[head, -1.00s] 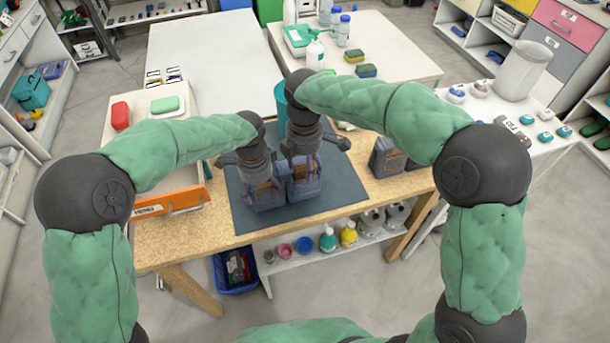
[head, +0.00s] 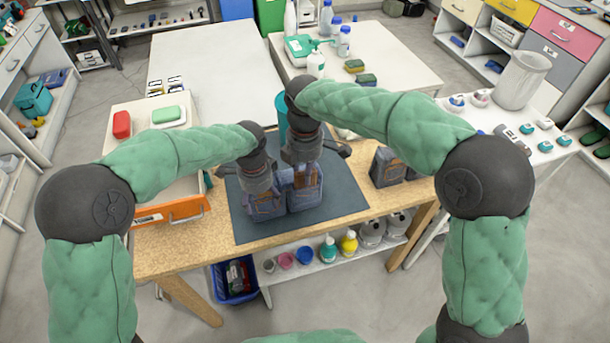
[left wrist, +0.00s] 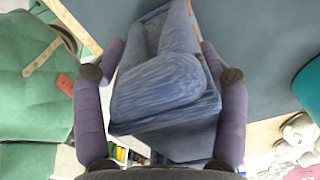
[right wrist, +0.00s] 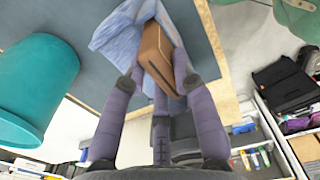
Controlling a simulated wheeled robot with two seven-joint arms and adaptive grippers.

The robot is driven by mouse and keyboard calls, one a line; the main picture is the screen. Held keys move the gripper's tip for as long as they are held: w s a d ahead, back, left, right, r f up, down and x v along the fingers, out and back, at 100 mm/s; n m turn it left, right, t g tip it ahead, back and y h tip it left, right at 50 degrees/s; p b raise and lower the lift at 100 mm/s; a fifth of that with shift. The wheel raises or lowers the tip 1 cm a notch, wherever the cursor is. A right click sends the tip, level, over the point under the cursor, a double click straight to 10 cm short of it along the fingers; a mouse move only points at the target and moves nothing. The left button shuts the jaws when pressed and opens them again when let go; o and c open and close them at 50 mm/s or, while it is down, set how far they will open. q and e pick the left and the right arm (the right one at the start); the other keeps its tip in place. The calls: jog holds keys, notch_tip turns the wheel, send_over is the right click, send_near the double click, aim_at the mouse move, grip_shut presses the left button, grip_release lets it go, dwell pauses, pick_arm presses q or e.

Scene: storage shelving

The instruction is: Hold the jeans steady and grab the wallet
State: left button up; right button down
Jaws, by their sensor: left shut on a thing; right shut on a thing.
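Blue denim jeans (left wrist: 160,85) lie bunched between the purple fingers of my left gripper (left wrist: 160,85) in the left wrist view. A brown wallet (right wrist: 158,50) sits between the purple fingers of my right gripper (right wrist: 160,80), with paler-looking denim of the jeans (right wrist: 118,30) right behind it. I cannot tell how much of the wallet is still inside the denim. In the head view the left gripper (head: 264,205) and right gripper (head: 303,192) are side by side over the dark mat, shut, and they hide most of the jeans and wallet.
The dark mat (head: 345,195) lies on a wooden workbench (head: 175,243). A teal cylinder (head: 281,110) stands behind the grippers. A dark item (head: 387,165) with a brown patch is right of the mat.

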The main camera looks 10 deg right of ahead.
pick_arm(q)
jog(key=shift+s+f, duration=0.15)
jog(key=shift+f, duration=0.05)
pick_arm(e)
notch_tip(320, 180, up, 9)
jog(key=shift+f, duration=0.1)
pick_arm(q)
jog(key=o, duration=1.7)
jog(key=shift+r, duration=0.15)
jog(key=shift+r, duration=0.15)
notch_tip(320, 180, up, 12)
jog(key=shift+f, duration=0.2)
